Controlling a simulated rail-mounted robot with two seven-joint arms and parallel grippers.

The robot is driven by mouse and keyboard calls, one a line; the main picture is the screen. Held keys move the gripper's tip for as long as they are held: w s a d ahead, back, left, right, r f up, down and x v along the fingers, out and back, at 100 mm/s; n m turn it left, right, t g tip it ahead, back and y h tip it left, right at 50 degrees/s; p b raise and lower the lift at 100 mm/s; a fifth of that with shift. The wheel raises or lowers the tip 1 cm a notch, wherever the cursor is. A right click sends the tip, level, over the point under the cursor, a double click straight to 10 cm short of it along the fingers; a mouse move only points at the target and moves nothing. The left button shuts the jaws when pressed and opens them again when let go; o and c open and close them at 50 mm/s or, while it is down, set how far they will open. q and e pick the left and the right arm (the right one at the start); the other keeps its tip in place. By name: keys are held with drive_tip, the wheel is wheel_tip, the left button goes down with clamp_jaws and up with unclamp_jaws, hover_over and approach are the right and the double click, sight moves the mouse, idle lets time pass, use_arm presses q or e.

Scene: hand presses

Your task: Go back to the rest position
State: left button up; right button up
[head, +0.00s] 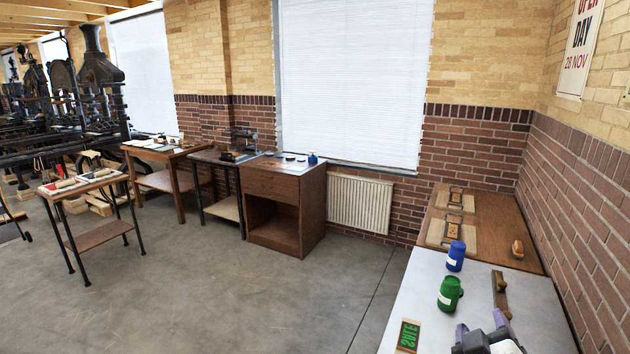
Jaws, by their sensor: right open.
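My right gripper (481,325) shows at the bottom edge of the head view, low on the right. Its two dark and purple fingers stand apart and I see nothing between them. It is over or beside the front part of the white-topped table (420,290); its height above the top is hard to tell. The green container (450,294) stands a little beyond it, apart from the fingers. A dark bar with brass-coloured parts (500,292) lies just beyond its right finger. My left gripper is not in view.
A blue container (455,256) and a green-lettered block (408,336) are on the white top. A wooden table (490,232) adjoins behind, holding framed pieces and a brush (517,248). A brick wall closes the right side. The grey floor (260,300) is open at left.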

drive_tip(key=s+a+f+m+g+y, duration=0.15)
drive_tip(key=s+f+g, duration=0.25)
drive_tip(key=s+f, duration=0.8)
drive_tip(key=s+a+f+g+y, duration=0.3)
drive_tip(key=s+f+g, duration=0.2)
drive_tip(key=s+f, duration=0.7)
drive_tip(key=s+a+f+m+g+y, duration=0.15)
drive_tip(key=s+f+g, duration=0.25)
drive_tip(key=s+f, duration=0.7)
wheel_tip(320, 180, up, 30)
drive_tip(key=p, duration=3)
drive_tip(key=shift+a+f+y, duration=0.15)
drive_tip(key=shift+a+y, duration=0.15)
drive_tip(key=shift+y, duration=0.1)
